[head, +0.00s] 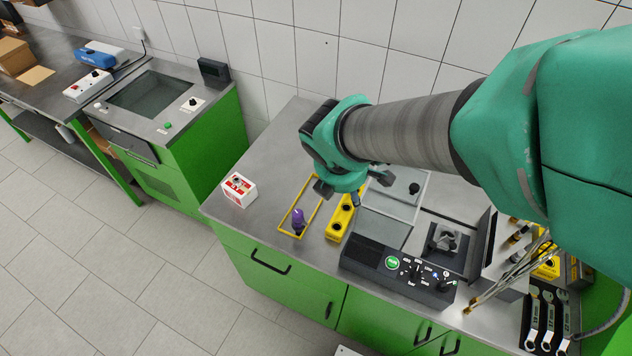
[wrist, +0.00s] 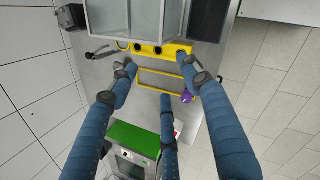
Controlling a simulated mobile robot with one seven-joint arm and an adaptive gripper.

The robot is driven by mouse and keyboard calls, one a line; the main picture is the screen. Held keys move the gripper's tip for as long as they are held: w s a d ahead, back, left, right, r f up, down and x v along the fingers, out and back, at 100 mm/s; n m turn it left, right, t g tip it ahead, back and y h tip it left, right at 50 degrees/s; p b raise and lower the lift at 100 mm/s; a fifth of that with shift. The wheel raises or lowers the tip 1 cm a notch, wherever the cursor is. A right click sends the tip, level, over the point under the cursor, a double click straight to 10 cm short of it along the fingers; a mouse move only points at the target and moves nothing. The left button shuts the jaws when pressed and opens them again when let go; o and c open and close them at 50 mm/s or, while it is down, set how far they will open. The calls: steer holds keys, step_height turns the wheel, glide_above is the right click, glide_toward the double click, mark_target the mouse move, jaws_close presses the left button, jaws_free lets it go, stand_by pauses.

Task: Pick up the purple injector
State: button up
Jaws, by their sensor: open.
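The purple injector (head: 298,219) stands near the front end of a yellow rectangular frame (head: 284,220) on the grey bench top. In the wrist view the injector (wrist: 186,97) shows small beside one finger, partly covered by it. My gripper (head: 350,192) is above the bench, behind and to the right of the injector, over the yellow block with dark holes (head: 335,229). In the wrist view my gripper's blue fingers (wrist: 155,80) are spread wide and hold nothing. The injector is apart from the fingers.
A white and red box (head: 239,190) stands left of the frame. A black control panel (head: 385,268) and a grey clear-walled case (head: 385,222) are to the right. Wrenches (head: 540,318) lie at the far right. Bench top between box and frame is clear.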

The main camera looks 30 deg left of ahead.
mark_target(297, 214)
steer(key=s+a+f+n+p, duration=0.1)
steer(key=s+a+f+n, duration=0.2)
steer(key=a, duration=0.4)
steer(key=s+a+f+n, duration=0.4)
steer(key=a+n, duration=0.1)
steer(key=a, duration=0.2)
steer(key=shift+f+n+p, duration=0.25)
steer(key=shift+n+p, duration=0.15)
steer(key=shift+w, duration=0.1)
steer(key=shift+b+x, duration=0.7)
steer(key=shift+x, duration=3.6)
steer(key=shift+b+x, duration=0.55)
steer(key=shift+x, duration=2.05)
steer(key=shift+a, duration=0.2)
jaws_close()
